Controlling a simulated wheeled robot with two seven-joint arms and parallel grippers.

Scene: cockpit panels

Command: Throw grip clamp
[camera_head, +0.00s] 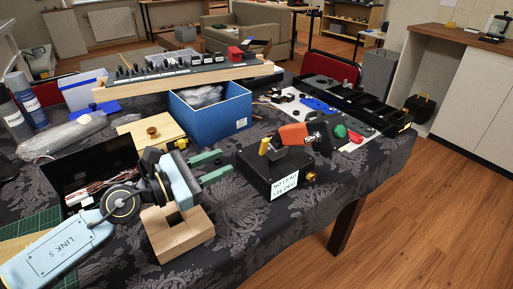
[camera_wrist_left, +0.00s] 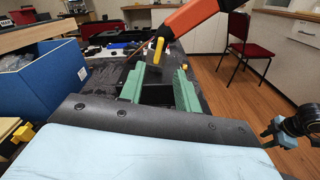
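A black box (camera_head: 262,178) with a white label stands on the patterned cloth. On top is an orange-red lever (camera_head: 293,134) with a black part at its right and an upright yellow grip (camera_head: 264,146) at its left. In the left wrist view the orange lever (camera_wrist_left: 190,18) slants across the top, and the yellow grip (camera_wrist_left: 157,55) shows just beyond the fingers. My left gripper (camera_head: 211,167) has green fingers, spread apart and empty, left of the box and apart from the grip. In the left wrist view, a teal and black part (camera_wrist_left: 290,128) may be my right gripper; its fingers are unclear.
A blue bin (camera_head: 210,120) stands behind the left gripper. A wooden block (camera_head: 180,235) is under my left wrist in the picture. A long panel (camera_head: 185,72) lies at the back, and a black tray (camera_head: 350,103) at the right. Cloth in front of the box is clear.

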